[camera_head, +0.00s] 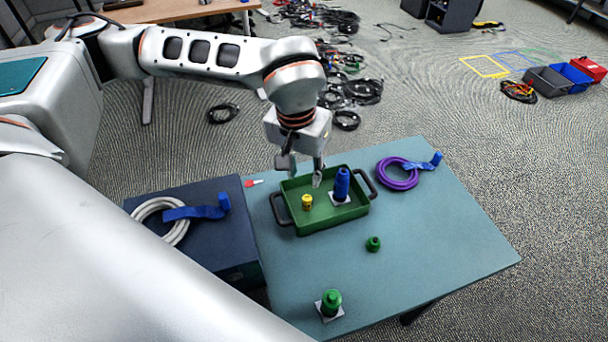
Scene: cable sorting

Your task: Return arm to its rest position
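My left arm reaches in from the upper left, and its gripper (302,174) points down over the back left part of a green tray (322,220) with dark handles. Its fingers look apart, with nothing visible between them. In the tray are a small yellow piece (307,202) and a blue upright piece (342,184) on a pale square base. Whether a fingertip touches the tray is unclear. My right gripper is out of view.
The tray sits on a blue-green table (440,230). A purple cable coil (398,176) lies right of it; green pieces stand in front (373,244) and near the front edge (331,302). A white coil (150,208) lies on a dark blue box (222,247) at left.

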